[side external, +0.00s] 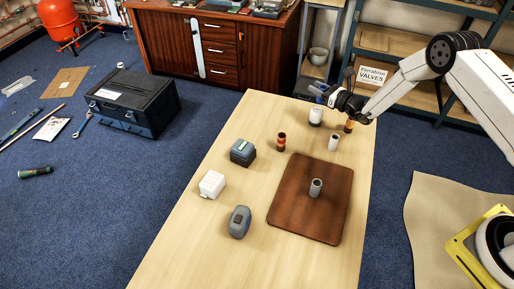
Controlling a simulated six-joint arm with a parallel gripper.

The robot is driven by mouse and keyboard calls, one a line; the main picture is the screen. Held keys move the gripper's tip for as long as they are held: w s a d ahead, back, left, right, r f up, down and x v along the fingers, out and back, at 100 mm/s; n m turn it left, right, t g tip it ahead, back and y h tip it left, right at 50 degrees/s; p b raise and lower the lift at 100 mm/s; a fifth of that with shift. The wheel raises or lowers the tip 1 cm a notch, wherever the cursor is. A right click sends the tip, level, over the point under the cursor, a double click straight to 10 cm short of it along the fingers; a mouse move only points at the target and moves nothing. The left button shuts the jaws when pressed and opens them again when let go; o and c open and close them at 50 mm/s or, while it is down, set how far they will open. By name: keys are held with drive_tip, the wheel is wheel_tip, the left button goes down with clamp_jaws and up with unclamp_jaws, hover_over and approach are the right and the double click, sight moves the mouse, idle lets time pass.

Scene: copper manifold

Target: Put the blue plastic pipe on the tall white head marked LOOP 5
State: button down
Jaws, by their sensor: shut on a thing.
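My gripper (328,95) is over the far end of the wooden table, shut on a small blue piece that looks like the blue plastic pipe (318,88). The fingers partly hide the pipe, which is held above the table. A white head with a dark lower part (315,116) stands below and slightly left of my gripper. A second pale upright cylinder (333,142) stands nearer the camera. No LOOP 5 marking is readable on either, so I cannot tell which one bears it.
A dark-and-orange cylinder (281,142) and an orange one (349,127) stand nearby. A brown board (290,208) carries a grey pipe (315,187). A dark box (242,152), a white block (212,184) and a grey device (240,222) lie left. The table's near end is clear.

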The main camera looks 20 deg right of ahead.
drive_tip(key=shift+w+f, duration=0.25)
drive_tip(key=shift+w+f, duration=0.15)
drive_tip(key=shift+f, duration=1.6)
drive_tip(key=shift+f, duration=0.15)
drive_tip(key=shift+c, duration=1.9)
unclamp_jaws()
drive_tip(key=shift+d, duration=0.1)
